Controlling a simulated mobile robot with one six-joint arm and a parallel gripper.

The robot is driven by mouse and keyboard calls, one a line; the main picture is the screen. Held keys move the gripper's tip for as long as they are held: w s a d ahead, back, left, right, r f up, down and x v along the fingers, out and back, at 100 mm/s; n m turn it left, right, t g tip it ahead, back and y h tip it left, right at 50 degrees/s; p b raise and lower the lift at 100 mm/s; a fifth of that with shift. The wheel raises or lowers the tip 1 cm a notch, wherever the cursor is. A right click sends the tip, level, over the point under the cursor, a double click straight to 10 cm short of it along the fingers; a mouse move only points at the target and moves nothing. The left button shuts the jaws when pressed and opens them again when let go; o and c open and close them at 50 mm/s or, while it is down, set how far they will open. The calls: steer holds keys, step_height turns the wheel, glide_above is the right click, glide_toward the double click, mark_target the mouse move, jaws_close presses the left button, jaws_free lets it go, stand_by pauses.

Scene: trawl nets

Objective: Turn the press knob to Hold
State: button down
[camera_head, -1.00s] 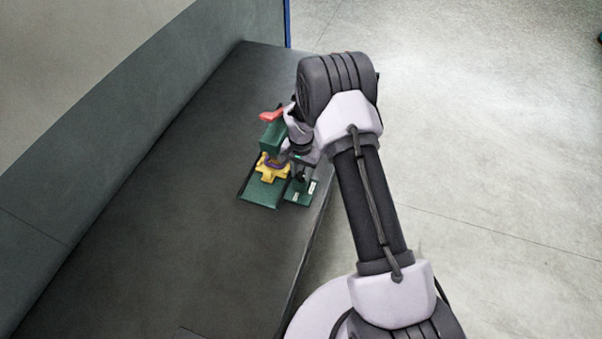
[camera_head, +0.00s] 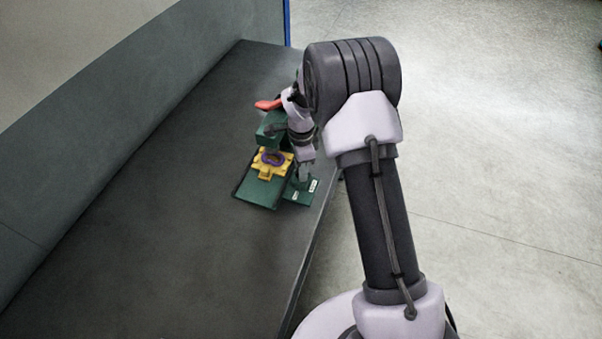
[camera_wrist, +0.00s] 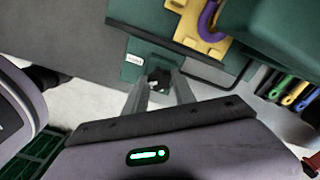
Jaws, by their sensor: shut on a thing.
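The press is a green machine (camera_head: 273,125) on the dark bench, with a red handle (camera_head: 268,104) at its top. A yellow fixture (camera_head: 268,171) with a purple ring (camera_head: 271,158) sits on its green base. Beside it is a green panel (camera_head: 302,190) with small white labels; one label shows in the wrist view (camera_wrist: 134,61), too small to read. In the head view my gripper (camera_head: 304,172) comes down over the panel.
The dark bench top (camera_head: 150,220) is clear to the left. Its right edge runs close beside the panel, with pale floor beyond. In the wrist view several colored-handled tools (camera_wrist: 290,90) lie at the right and a green grate (camera_wrist: 30,160) at lower left.

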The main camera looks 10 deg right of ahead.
steer(key=m+b, duration=0.2)
steer(key=m, duration=0.1)
steer(key=shift+f+m+b, duration=0.1)
steer(key=shift+m+b, duration=1.25)
steer(key=shift+m, duration=0.55)
steer(key=shift+r, duration=0.2)
steer(key=c, duration=1)
jaws_free()
steer(key=shift+c, duration=0.2)
step_height(320, 180, up, 17)
steer(key=p, duration=1.1)
steer(key=shift+r, duration=0.2)
